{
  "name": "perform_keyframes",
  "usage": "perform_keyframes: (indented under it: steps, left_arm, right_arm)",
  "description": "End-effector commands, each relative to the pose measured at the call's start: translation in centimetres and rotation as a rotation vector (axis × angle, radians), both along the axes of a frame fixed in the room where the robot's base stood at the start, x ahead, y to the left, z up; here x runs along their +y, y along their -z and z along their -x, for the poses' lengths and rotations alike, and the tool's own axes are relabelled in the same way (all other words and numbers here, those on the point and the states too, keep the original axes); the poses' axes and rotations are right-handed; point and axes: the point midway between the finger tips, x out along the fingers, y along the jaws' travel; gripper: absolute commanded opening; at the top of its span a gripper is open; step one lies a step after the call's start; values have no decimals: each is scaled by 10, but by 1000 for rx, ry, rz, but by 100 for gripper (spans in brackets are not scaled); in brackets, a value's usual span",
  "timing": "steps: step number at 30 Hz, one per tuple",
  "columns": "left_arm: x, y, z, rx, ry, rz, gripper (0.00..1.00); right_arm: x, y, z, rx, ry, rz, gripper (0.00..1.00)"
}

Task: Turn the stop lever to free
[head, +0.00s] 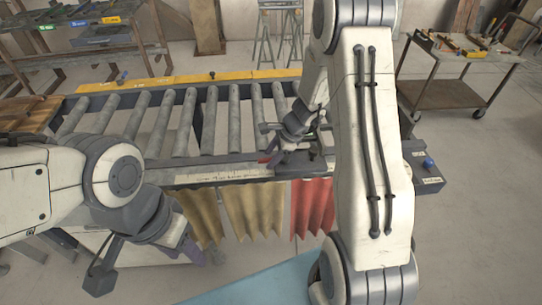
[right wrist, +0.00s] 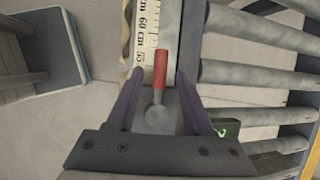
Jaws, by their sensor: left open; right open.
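The stop lever (right wrist: 160,68) shows in the right wrist view as a red grip on a grey metal arm with a rounded grey end. Its red grip lies over the edge of the white ruler strip. My right gripper (right wrist: 160,76) is open, with one purple finger on each side of the lever; I cannot tell if either touches it. In the head view my right gripper (head: 276,155) is at the front rail of the roller table, partly hidden by its own arm. My left gripper (head: 192,252) hangs in front of the table, away from the lever.
The roller table (head: 225,178) spans the middle, with a yellow rail (head: 175,80) at the back. Yellow curtains (head: 255,208) and a red curtain (head: 312,205) hang below its front. A tool cart (head: 440,95) stands right, and a shelf (head: 80,55) at the back left.

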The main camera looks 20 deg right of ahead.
Motion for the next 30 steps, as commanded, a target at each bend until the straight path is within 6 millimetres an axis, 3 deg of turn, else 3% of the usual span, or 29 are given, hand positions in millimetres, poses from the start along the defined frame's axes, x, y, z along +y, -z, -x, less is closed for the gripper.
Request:
perform_keyframes:
  steps: [5,6,9,10,30]
  left_arm:
    - [0,0,0,0,0,0,50]
    - [0,0,0,0,0,0,50]
    - [0,0,0,0,0,0,50]
    - [0,0,0,0,0,0,50]
    - [0,0,0,0,0,0,50]
  right_arm:
    - [0,0,0,0,0,0,52]
    - [0,0,0,0,0,0,44]
    - [0,0,0,0,0,0,6]
    - [0,0,0,0,0,0,0]
    - [0,-1,0,0,0,-1,0]
